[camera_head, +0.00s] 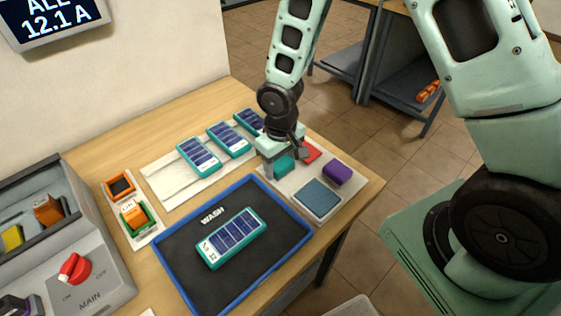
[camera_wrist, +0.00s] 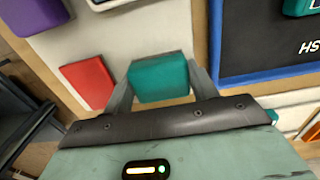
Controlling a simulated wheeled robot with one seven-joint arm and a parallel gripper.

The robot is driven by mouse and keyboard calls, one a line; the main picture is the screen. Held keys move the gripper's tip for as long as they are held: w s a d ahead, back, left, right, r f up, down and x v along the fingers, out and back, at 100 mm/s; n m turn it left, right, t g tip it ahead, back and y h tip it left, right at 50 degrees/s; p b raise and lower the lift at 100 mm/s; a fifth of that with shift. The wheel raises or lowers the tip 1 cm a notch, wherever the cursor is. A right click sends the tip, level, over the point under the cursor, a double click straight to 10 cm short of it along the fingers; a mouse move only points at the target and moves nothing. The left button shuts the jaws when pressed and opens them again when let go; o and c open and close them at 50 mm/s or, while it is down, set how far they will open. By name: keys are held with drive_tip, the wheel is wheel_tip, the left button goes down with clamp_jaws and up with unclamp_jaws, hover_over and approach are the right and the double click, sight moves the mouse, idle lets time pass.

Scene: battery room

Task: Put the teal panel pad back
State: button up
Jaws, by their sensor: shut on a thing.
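The teal pad (camera_head: 284,166) is a small block between the fingers of my gripper (camera_head: 280,168) at the back of the pale pad board (camera_head: 290,190). In the wrist view the teal pad (camera_wrist: 160,78) fills the gap between both fingers (camera_wrist: 160,82), which are shut on it. I cannot tell whether the pad touches the board. A red pad (camera_head: 311,153) lies beside it, with a purple pad (camera_head: 338,172) and a blue-grey square (camera_head: 317,197) nearer the front. The red pad (camera_wrist: 88,82) and purple pad (camera_wrist: 36,14) also show in the wrist view.
A blue-rimmed wash tray (camera_head: 297,251) holds a teal-framed solar panel (camera_head: 231,238). Several similar panels (camera_head: 198,157) lie on a white strip behind. A switch box (camera_head: 95,285) and a small board with orange and green holders (camera_head: 139,226) stand left. The table's right edge is close.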

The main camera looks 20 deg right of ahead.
sight(281, 162)
drive_tip(key=o, duration=1)
drive_tip(key=shift+c, duration=0.2)
drive_tip(key=shift+r, duration=0.1)
wheel_tip(281, 162, up, 12)
drive_tip(key=s+a+r+n, duration=0.2)
drive_tip(key=s+a+r, duration=0.1)
drive_tip(key=s, duration=0.7)
drive_tip(key=s+a+r+n, duration=0.2)
drive_tip(key=s+r, duration=0.3)
drive_tip(key=s, duration=0.5)
drive_tip(key=shift+a+y, duration=0.3)
drive_tip(key=shift+a, duration=0.35)
